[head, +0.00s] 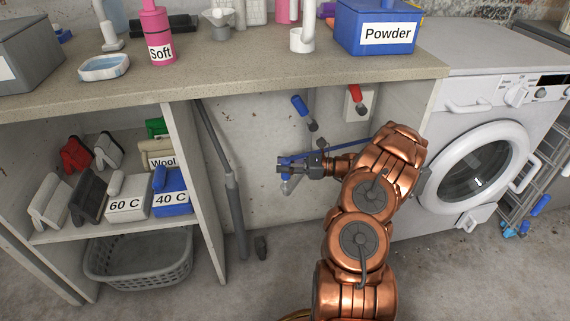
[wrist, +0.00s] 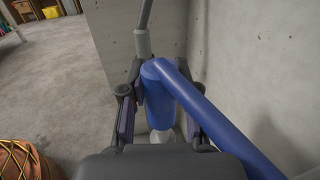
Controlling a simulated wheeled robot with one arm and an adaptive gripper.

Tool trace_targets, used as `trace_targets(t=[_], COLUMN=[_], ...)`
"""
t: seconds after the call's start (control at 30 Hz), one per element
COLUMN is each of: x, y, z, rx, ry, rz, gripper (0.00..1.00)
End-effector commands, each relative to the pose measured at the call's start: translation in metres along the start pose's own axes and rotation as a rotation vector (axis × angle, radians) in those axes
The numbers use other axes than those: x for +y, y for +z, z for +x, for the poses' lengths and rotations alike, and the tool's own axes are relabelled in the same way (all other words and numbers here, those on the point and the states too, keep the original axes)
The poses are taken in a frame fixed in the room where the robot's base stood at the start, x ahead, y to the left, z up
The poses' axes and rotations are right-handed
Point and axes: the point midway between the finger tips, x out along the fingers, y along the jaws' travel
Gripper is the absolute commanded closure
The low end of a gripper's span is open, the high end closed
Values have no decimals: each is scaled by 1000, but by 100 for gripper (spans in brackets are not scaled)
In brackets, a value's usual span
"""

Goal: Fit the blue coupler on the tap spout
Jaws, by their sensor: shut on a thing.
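My gripper (head: 285,170) is shut on the blue coupler (head: 284,161), below the counter in front of the wall. In the wrist view the coupler (wrist: 158,88) is a blue cylinder between the two fingers, with a pale piece at its lower end. A blue hose (wrist: 212,118) runs from it to the lower right; in the head view it passes behind my arm. The blue-handled tap (head: 300,105) is on the wall, above and slightly right of my gripper. The coupler is apart from this tap.
A red-handled tap (head: 356,94) is to the right of the blue one. A grey drain pipe (head: 233,200) stands left of my gripper. The shelf unit (head: 180,140) is farther left, the washing machine (head: 480,165) right. The counter (head: 250,72) overhangs the taps.

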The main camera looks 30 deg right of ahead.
Motion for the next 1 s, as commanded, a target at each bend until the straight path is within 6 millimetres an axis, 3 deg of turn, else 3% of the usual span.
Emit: trace_targets(t=[1.0], x=[0], y=[-23], z=[0], rx=[0], ry=[1], rz=[0], gripper=[100])
